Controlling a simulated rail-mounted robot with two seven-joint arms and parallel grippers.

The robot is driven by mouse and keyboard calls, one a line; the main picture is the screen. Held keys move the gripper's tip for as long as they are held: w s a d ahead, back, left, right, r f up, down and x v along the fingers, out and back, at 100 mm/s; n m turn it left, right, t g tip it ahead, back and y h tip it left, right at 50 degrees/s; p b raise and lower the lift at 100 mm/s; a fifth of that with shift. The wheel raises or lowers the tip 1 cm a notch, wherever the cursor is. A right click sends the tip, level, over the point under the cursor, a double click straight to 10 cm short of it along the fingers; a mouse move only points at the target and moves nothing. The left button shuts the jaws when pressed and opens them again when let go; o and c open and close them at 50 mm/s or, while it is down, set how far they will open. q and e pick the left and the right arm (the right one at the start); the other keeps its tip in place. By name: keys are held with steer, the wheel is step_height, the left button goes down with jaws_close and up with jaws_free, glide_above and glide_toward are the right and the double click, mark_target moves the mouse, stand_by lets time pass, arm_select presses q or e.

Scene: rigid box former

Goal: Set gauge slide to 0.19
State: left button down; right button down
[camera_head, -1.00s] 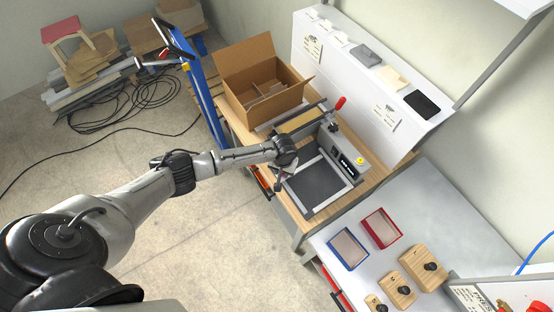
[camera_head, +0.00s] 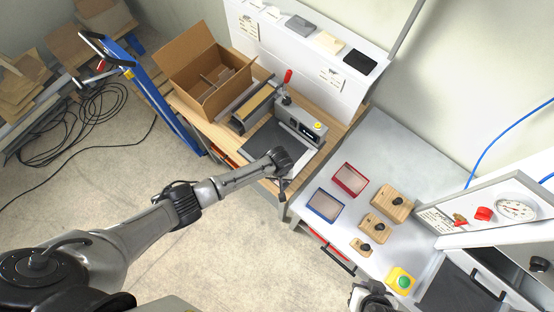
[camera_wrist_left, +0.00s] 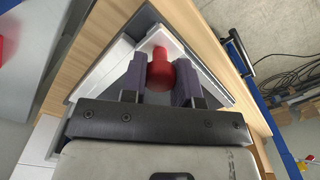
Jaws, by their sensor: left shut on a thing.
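The gauge unit (camera_head: 300,126) is a grey housing with a dark display and a yellow button; I cannot read its digits. A dark flat plate (camera_head: 262,143) lies in front of it, and part of it is hidden by my left arm. My left gripper (camera_head: 283,178) is at the plate's right front edge. In the left wrist view, its two fingers (camera_wrist_left: 160,82) are shut on a red knob (camera_wrist_left: 159,70), which stands on a pale slide bar (camera_wrist_left: 158,36). In the head view the knob is hidden.
An open cardboard box (camera_head: 205,85) and a red-handled lever (camera_head: 287,77) stand behind on the wooden bench. A blue frame (camera_head: 326,205), a red frame (camera_head: 350,180) and wooden blocks with black knobs (camera_head: 391,201) lie on the right table. My right arm's end (camera_head: 371,297) shows at the bottom edge.

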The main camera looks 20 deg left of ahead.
arm_select(q)
steer(key=c, duration=0.9)
jaws_free()
steer(key=shift+o, duration=0.2)
step_height(320, 180, up, 14)
steer(key=shift+f, duration=0.1)
